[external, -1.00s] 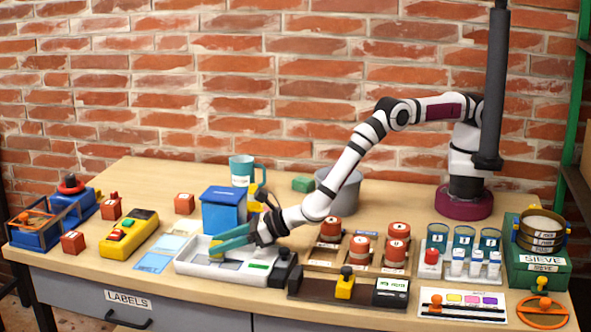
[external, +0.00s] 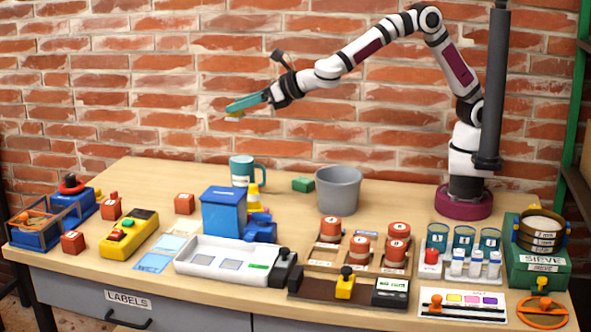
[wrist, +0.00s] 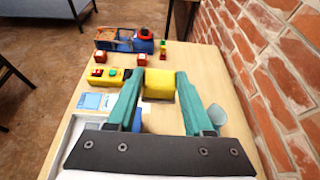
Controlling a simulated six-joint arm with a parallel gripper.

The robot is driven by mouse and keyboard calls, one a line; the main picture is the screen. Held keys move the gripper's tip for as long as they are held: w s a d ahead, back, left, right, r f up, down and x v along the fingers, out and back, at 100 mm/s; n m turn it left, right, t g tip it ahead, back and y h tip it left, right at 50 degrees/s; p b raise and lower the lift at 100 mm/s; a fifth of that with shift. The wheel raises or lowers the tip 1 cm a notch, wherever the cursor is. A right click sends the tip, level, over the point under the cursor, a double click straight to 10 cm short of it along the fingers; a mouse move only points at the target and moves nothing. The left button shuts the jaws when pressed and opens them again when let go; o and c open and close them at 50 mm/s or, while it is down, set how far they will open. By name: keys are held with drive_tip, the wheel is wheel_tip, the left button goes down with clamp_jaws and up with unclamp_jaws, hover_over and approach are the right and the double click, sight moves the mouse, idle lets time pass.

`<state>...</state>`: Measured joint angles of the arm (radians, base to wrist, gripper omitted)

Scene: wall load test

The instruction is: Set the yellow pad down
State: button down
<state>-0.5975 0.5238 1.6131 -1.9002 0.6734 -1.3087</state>
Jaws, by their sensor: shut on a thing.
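The yellow pad (wrist: 159,84) is held between the two teal fingers of my gripper (wrist: 158,92) in the wrist view. In the external view my gripper (external: 240,105) is high above the table in front of the brick wall, and a small part of the yellow pad (external: 234,115) shows under its fingertips. The gripper is shut on the pad and touches nothing else. The white tray (external: 265,272) below has two grey squares on its bed and a black knob at its right end.
A blue box (external: 223,213), a teal mug (external: 242,168) and a grey bucket (external: 338,188) stand behind the tray. Light-blue cards (external: 155,262) and a yellow button box (external: 128,234) lie to its left. Red-topped jars (external: 359,247) stand to its right. The back left tabletop is mostly bare.

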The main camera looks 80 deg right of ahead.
drive_tip(key=s+d+r+m+h, duration=0.1)
drive_tip(key=s+d+r, duration=0.25)
drive_tip(key=d, duration=0.25)
drive_tip(key=s+d+r+m+h, duration=0.1)
drive_tip(key=s+d+r, duration=0.1)
drive_tip(key=d+r, duration=0.25)
drive_tip(key=s+d+r, duration=0.1)
drive_tip(key=s+d, duration=0.5)
drive_tip(key=d, duration=0.3)
drive_tip(key=s+d, duration=0.5)
drive_tip(key=d, duration=0.4)
drive_tip(key=w+a+f+n+g+y, duration=0.35)
drive_tip(key=a+f+n+y, duration=0.3)
drive_tip(key=a, duration=0.25)
drive_tip(key=w+a+f+n+g+y, duration=0.2)
drive_tip(key=w+a+f+n+y, duration=0.2)
drive_tip(key=a+f+n+y, duration=0.3)
drive_tip(key=shift+s+a+f+n+g+y, duration=0.4)
drive_tip(key=shift+s+a+f+n+g, duration=0.65)
drive_tip(key=shift+a+f, duration=2.3)
drive_tip(key=shift+s+a+f+n+g+y, duration=0.45)
drive_tip(key=shift+a+f+n+g, duration=1.45)
drive_tip(key=shift+f, duration=2.4)
drive_tip(key=shift+s+a+f+n+g+y, duration=0.35)
drive_tip(key=shift+s+a+f+g, duration=0.65)
drive_tip(key=shift+a+f, duration=2.55)
